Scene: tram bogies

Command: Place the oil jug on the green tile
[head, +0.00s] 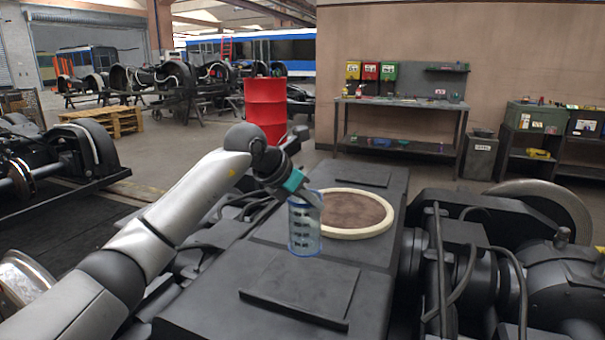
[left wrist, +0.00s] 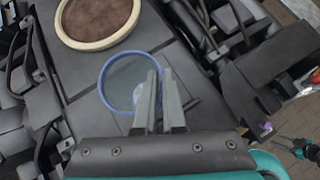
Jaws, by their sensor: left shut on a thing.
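The oil jug, a see-through blue container with dark markings (head: 305,232), is upright over the dark flat top of a bogie. My left gripper (head: 309,203) comes down at its upper part and is shut on its wall. In the left wrist view, the fingers (left wrist: 160,90) pinch the right side of the jug's round blue rim (left wrist: 103,80). I cannot tell whether the jug's base touches the surface. I make out no green tile in either view. My right gripper is not in view.
A round brown disc with a cream rim (head: 350,213) lies just behind and right of the jug. Dark pipes and machine parts (head: 465,262) flank the flat top (head: 300,285). A red barrel (head: 265,108) and a workbench (head: 400,108) stand further back.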

